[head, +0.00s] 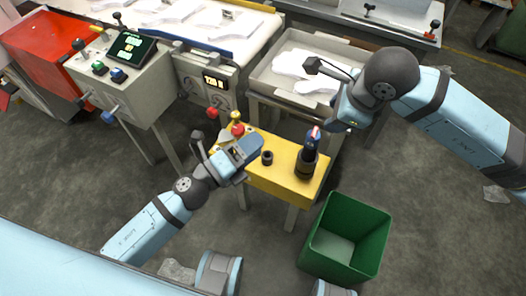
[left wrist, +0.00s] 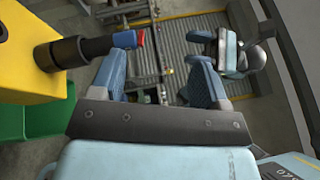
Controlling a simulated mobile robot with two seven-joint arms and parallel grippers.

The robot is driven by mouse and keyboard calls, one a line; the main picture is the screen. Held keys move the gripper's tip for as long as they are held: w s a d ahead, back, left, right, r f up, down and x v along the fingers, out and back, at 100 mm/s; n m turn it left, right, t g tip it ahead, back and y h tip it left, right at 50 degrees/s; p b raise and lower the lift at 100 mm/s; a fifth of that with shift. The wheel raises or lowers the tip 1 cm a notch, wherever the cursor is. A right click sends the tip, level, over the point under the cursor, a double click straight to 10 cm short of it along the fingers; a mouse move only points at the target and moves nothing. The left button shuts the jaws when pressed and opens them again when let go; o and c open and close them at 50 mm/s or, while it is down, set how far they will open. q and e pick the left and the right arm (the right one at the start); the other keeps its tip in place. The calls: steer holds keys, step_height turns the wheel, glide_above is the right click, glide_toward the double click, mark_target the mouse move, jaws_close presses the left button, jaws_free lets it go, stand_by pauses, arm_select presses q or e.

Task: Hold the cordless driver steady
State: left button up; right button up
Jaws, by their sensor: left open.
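The cordless driver (head: 308,157) stands upright on the yellow table (head: 262,178), near its right end. It has a dark body and a blue and red top. In the left wrist view the driver (left wrist: 88,48) juts from the yellow surface, its blue and red end close to one finger. My left gripper (head: 243,152) is open and empty at the table's left part, apart from the driver. My right gripper (head: 343,112) hangs above and right of the driver; its fingers are not clear enough to tell their state.
A small black cup (head: 267,158) stands on the table between my left gripper and the driver. A green bin (head: 345,238) stands on the floor in front. Behind are a grey control box (head: 122,75) and a tray with white glove shapes (head: 300,72).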

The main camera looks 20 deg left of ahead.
arm_select(q)
steer(key=d+m+g+h, duration=0.2)
steer(key=m+g, duration=0.1)
steer(key=m, duration=0.6)
steer(key=m+g+y, duration=0.2)
steer(key=m+g, duration=0.2)
steer(key=m, duration=0.5)
glide_toward(304, 150)
steer(key=x, duration=1.1)
steer(key=shift+w+d, duration=0.2)
steer(key=shift+d, duration=0.15)
steer(key=shift+c, duration=0.5)
